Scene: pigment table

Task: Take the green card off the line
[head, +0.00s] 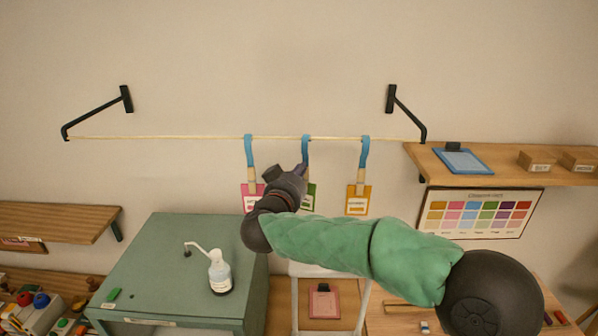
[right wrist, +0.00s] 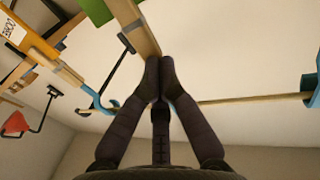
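The green card (head: 311,197) hangs from the line (head: 200,137) by a wooden clip and a blue strap (head: 306,146), between a pink card (head: 250,192) and an orange card (head: 357,200). My right gripper (head: 299,172) is in front of it and hides much of the card and clip. In the right wrist view, the fingers (right wrist: 160,65) are drawn together at the end of the wooden clip (right wrist: 136,28) and appear shut on it. Part of the green card (right wrist: 95,11) shows at that view's top edge. My left gripper is not in view.
The pink and orange cards hang close on either side. Below are a green cabinet (head: 165,256) with a white pump bottle (head: 219,275) and a shelf (head: 60,221) at left. A right shelf (head: 520,168) holds a blue clipboard (head: 463,160).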

